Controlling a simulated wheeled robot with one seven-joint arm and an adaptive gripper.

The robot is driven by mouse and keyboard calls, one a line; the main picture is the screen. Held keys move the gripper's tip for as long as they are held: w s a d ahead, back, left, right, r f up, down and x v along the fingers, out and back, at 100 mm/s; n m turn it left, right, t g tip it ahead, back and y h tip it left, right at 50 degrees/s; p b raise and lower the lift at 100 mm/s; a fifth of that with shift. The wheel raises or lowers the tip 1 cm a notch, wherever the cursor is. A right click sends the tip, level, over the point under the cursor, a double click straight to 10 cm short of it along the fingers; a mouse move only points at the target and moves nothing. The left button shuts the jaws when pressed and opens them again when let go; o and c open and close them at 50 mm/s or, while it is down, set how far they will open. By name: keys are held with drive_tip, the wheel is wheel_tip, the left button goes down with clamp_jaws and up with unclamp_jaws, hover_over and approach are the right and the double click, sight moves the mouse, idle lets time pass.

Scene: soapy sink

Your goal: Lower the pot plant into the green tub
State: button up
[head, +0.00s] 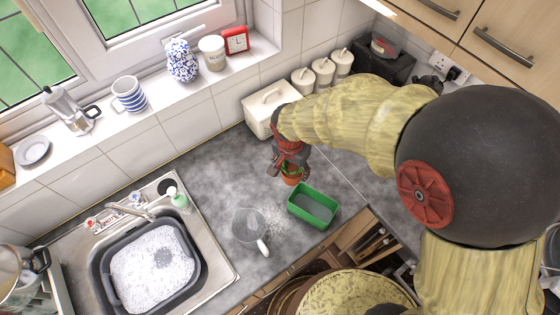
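The pot plant (291,181) is a small terracotta pot with a little green showing at its top. My gripper (290,172) points down and is shut on it, with dark fingers on both sides. Most of the plant is hidden by the gripper. The green tub (303,216) is a rectangular open box on the grey worktop. Its inside looks grey and empty. The pot is at the tub's back left corner, seen beside the rim and not inside. I cannot tell the exact height of the pot above the worktop.
The sink holds a grey basin (107,277) of suds further left. A cream bread bin (262,117) and several canisters (322,71) stand behind. Wooden drawers lie in front.

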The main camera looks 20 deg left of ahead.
drive_tip(key=s+d+f+b, duration=0.1)
drive_tip(key=s+d, duration=0.2)
drive_tip(key=d, duration=0.5)
drive_tip(key=shift+s+d+f, duration=0.3)
drive_tip(key=shift+s+f, duration=0.05)
drive_tip(key=shift+f, duration=0.05)
drive_tip(key=shift+f+b, duration=0.15)
drive_tip(key=shift+b, duration=0.15)
wheel_tip(320, 180, down, 9)
drive_tip(key=b, duration=0.7)
drive_tip(key=shift+b, duration=0.35)
idle(0.8)
drive_tip(key=shift+f+b, duration=2)
drive_tip(key=shift+f, duration=0.55)
idle(1.7)
